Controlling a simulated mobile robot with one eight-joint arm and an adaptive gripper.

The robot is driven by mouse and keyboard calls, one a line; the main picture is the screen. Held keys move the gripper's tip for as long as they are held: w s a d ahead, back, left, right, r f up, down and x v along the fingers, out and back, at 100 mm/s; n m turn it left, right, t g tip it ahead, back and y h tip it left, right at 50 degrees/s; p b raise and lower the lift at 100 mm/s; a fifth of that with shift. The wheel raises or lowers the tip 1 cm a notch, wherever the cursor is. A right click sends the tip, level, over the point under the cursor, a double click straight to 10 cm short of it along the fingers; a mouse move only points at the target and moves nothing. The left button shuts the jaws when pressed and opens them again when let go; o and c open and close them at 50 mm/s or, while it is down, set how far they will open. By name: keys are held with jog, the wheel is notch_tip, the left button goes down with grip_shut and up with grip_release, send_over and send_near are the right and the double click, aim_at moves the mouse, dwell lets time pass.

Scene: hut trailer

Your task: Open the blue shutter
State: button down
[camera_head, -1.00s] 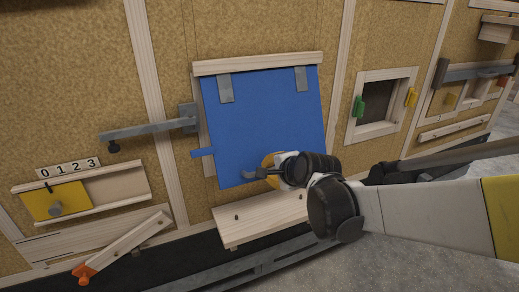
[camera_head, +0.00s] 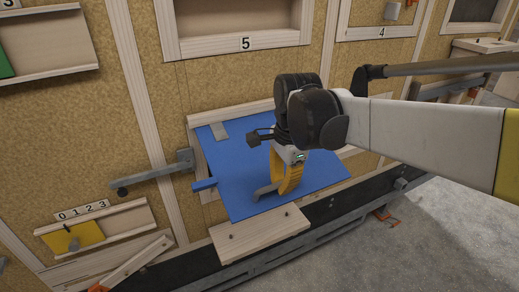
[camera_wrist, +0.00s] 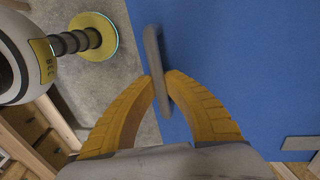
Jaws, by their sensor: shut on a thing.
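The blue shutter (camera_head: 232,160) hangs from grey hinges under a wooden strip on the board wall. It is tilted, with its lower edge swung out from the wall. A grey handle (camera_head: 264,191) is near its lower edge. My gripper (camera_head: 272,187) comes down from above, its yellow fingers shut on that handle. In the wrist view, the fingers (camera_wrist: 161,88) close on both sides of the handle (camera_wrist: 152,45), and the blue panel (camera_wrist: 240,60) fills the right side. My arm hides the shutter's upper right part and one hinge.
A grey bar (camera_head: 155,178) juts left of the shutter, beside a blue tab (camera_head: 204,185). A wooden shelf (camera_head: 260,235) lies just below. The yellow slider (camera_head: 75,238) is lower left. The opening marked 5 (camera_head: 240,22) is above. Grey floor is free at lower right.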

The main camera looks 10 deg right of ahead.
jog(key=shift+s+r+p, duration=0.15)
jog(key=shift+r+p, duration=0.55)
jog(key=shift+r, duration=1)
jog(key=c, duration=1.4)
grip_release()
jog(key=r, duration=0.4)
jog(key=s+r, duration=0.1)
jog(key=r, duration=0.7)
jog(key=shift+s+d, duration=0.3)
jog(key=shift+f, duration=0.1)
